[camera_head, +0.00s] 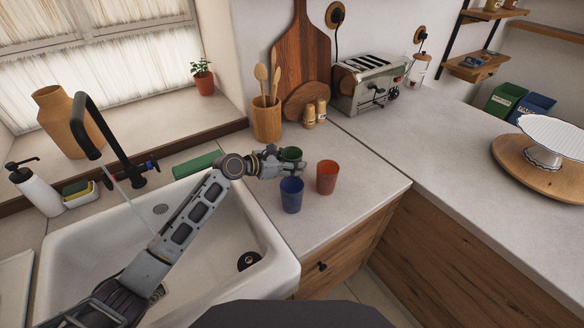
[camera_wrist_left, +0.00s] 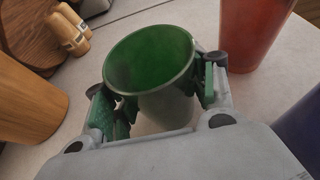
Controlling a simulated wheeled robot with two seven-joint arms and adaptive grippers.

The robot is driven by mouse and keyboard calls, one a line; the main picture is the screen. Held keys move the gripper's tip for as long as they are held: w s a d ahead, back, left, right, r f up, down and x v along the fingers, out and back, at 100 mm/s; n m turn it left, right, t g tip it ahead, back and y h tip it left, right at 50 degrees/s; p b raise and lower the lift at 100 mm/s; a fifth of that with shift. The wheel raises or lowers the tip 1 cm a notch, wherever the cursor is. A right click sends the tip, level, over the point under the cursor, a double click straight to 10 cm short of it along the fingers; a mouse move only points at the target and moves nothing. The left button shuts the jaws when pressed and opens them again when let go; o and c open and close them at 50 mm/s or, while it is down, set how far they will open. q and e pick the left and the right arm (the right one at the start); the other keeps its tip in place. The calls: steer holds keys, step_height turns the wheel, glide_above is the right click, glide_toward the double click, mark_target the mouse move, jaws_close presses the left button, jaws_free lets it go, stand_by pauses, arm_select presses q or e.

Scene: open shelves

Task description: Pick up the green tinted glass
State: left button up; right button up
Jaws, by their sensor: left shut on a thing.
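The green tinted glass (camera_head: 291,154) is at the end of my left arm, on the counter area right of the sink. In the left wrist view the green glass (camera_wrist_left: 150,68) stands between the two fingers, its open rim toward the camera. My left gripper (camera_head: 287,163) is shut on the glass, with a finger against each side; it also shows in the left wrist view (camera_wrist_left: 160,108). The glass's base is mostly hidden, so I cannot tell whether it touches the counter. My right gripper is not in view.
A blue cup (camera_head: 291,195) stands close in front of the gripper, and a red cup (camera_head: 327,177) close to its right. A wooden utensil holder (camera_head: 267,120) and two shakers (camera_head: 315,112) stand behind. The sink (camera_head: 277,262) lies left. Counter to the right of the red cup is clear.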

arm_select(q)
steer(key=shift+r, duration=0.1)
step_height(320, 180, up, 10)
steer(key=shift+p, duration=0.35)
stand_by(0.4)
stand_by(0.5)
